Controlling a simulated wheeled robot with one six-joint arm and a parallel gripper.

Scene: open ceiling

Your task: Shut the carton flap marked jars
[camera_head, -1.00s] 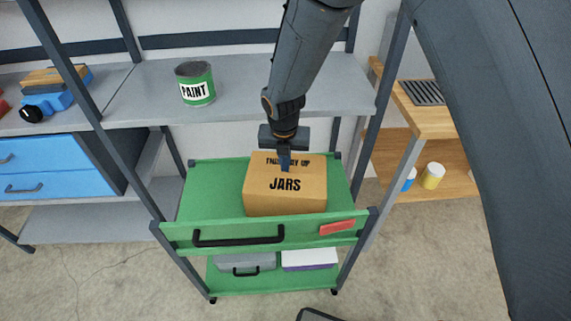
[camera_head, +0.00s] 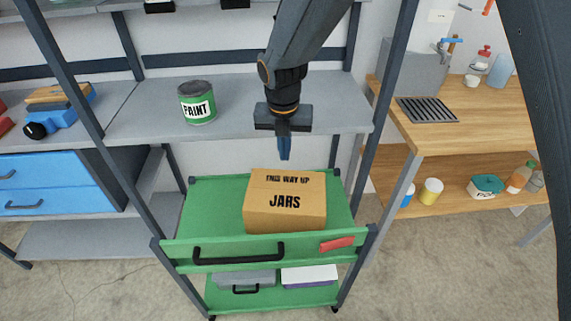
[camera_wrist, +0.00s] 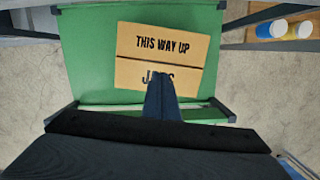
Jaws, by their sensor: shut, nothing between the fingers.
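The brown carton (camera_head: 285,214) sits on the green top tray of a cart (camera_head: 212,222). The top flap (camera_head: 287,180) lies flat across the carton, with no flap standing up. In the wrist view the flap (camera_wrist: 163,46) shows from above, with a seam below its lettering. My gripper (camera_head: 284,157) points down with its fingers together and empty, just above the carton's back edge in the picture and apart from it. In the wrist view the fingers (camera_wrist: 161,82) partly hide "JARS".
The cart has a black handle (camera_head: 238,253) and a red label (camera_head: 337,244) in front. A grey shelf (camera_head: 240,107) behind holds a paint can (camera_head: 197,103). A wooden bench (camera_head: 440,140) stands at right. The tray is clear on both sides of the carton.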

